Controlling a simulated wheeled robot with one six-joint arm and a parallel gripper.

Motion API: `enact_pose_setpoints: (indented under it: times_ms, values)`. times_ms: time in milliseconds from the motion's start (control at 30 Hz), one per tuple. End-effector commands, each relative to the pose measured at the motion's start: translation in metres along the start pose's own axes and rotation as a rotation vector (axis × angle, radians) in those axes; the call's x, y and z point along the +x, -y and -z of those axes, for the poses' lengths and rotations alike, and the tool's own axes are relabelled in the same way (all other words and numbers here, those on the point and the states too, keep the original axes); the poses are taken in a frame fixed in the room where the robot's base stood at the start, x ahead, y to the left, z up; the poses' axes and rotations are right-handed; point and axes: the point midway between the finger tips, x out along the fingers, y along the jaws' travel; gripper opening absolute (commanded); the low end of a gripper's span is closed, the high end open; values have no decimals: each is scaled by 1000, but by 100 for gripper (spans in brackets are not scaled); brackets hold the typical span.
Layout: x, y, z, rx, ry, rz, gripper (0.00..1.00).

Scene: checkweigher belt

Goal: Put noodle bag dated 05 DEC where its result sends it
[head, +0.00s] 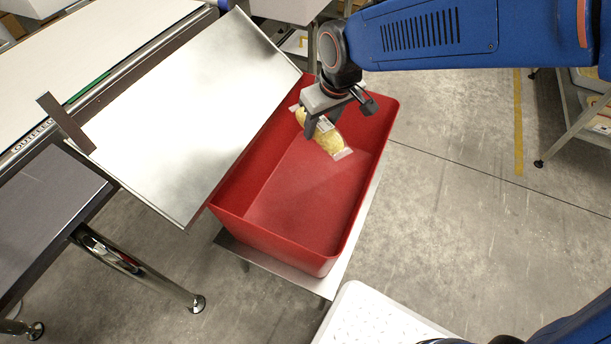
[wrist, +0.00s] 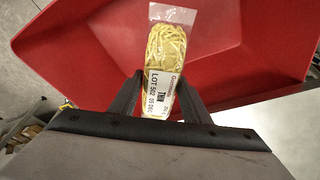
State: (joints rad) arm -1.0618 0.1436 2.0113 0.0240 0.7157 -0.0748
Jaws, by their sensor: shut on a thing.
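The noodle bag (head: 327,138) is a clear packet of yellow noodles with a white label. In the wrist view the noodle bag (wrist: 165,55) shows label text reading LOT 502 and 05 DEC. My gripper (head: 318,121) is shut on the bag and holds it over the far part of a red bin (head: 234,201). In the wrist view my gripper's fingers (wrist: 160,100) are on either side of the bag's label end. The red bin (wrist: 90,50) lies behind the bag there. I cannot tell whether the bag touches the bin. The visible bin floor is empty.
A tilted metal chute plate (head: 190,110) slopes toward the bin's left side. A pale belt (head: 70,50) marked OUTFEED lies at upper left. A grey surface (head: 45,200) is at left. A white perforated tray (head: 375,320) is at the bottom.

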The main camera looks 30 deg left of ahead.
Motion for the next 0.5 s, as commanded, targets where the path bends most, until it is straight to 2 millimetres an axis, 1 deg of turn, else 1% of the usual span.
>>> enact_pose_setpoints:
  times_ms: [200,400,500]
  values:
    - [24,0,-7,0,3,0,10]
    - [38,0,-11,0,2,0,10]
    - [42,0,-12,0,1,0,10]
